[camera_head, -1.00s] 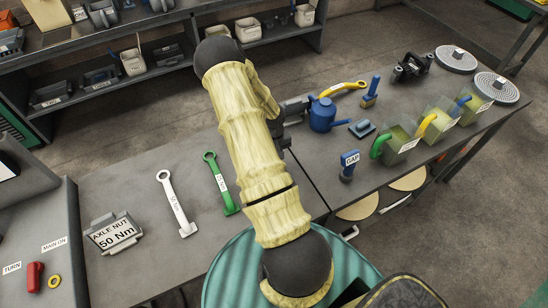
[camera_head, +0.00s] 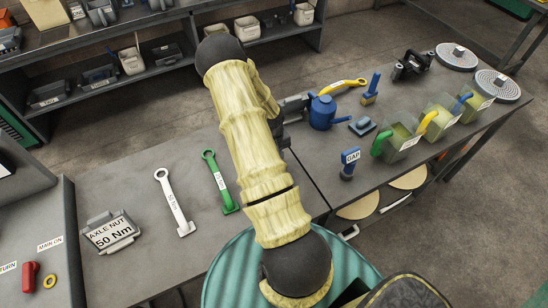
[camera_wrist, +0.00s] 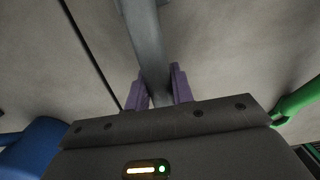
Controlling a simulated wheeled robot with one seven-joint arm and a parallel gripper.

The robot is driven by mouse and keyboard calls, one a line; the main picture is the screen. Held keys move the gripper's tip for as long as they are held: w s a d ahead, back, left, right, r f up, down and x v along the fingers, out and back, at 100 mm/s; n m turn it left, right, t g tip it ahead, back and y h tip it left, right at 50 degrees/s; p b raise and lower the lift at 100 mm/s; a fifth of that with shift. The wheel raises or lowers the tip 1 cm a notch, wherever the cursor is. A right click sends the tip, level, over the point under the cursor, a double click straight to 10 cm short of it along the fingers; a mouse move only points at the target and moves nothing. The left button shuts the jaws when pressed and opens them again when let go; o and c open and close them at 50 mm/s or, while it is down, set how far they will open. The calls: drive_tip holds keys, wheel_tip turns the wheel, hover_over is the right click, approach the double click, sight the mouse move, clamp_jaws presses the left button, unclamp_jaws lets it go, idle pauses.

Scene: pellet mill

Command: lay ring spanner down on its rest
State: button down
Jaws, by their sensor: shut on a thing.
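My gripper (camera_wrist: 158,92) has two purple fingers, shut on a plain grey bar (camera_wrist: 147,40). The bar looks like the shank of the ring spanner; its ends are not visible. It runs away from the fingers past the top of the wrist view, over a grey surface. In the head view my arm hides most of the gripper and the bar. The gripper is over the bench, between a green spanner (camera_head: 219,182) and a blue oil can (camera_head: 322,113). I cannot make out the spanner's rest. Whether the bar touches the bench cannot be told.
A white spanner (camera_head: 174,201) and an "AXLE NUT 50 Nm" sign (camera_head: 111,232) are on the left of the bench. A yellow tool (camera_head: 343,87), a blue gap gauge (camera_head: 349,163) and labelled bins (camera_head: 401,142) are on the right. Bare bench lies around the white spanner.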

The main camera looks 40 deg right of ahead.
drive_tip(key=shift+f, duration=0.1)
drive_tip(key=c, duration=0.6)
unclamp_jaws()
idle(0.3)
drive_tip(key=shift+w+r+p, duration=0.15)
drive_tip(key=shift+r+p, duration=1.2)
drive_tip(key=shift+r, duration=0.9)
drive_tip(key=shift+w+r+p, duration=0.15)
drive_tip(key=shift+r+p, duration=1.2)
drive_tip(key=shift+r, duration=0.85)
